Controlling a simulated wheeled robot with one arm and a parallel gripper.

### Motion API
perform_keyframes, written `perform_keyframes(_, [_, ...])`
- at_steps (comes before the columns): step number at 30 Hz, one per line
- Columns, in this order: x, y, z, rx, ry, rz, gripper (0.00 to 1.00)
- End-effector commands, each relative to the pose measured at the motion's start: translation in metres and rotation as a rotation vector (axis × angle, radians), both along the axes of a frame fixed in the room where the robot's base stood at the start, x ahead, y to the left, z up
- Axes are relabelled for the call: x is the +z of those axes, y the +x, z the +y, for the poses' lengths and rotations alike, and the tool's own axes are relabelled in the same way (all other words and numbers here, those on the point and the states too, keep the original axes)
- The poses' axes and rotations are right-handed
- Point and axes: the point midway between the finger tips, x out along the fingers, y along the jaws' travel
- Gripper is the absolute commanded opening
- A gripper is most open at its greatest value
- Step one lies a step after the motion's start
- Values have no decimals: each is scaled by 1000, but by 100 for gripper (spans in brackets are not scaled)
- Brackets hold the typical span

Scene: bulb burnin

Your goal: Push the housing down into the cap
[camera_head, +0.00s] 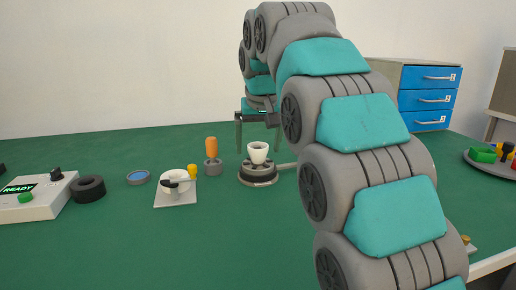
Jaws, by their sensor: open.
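The white cup-shaped housing (258,152) stands upright in the middle of a round grey and dark fixture (258,181) on the green table. I cannot make out the cap; it may be hidden under the housing within the fixture. I cannot tell how near the fingers are to the housing in depth.
Left of the fixture are an orange-handled tool (211,150) in a grey holder, a white stand (175,190), a blue-topped disc (138,177), a black ring (89,189) and a box reading READY (38,198). A tray (480,165) stands far right.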

Motion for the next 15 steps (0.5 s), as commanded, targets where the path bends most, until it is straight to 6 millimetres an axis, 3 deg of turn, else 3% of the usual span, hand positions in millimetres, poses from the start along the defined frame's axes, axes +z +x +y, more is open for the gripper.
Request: perform_keyframes(15, [54, -22, -4, 0, 0, 2, 99])
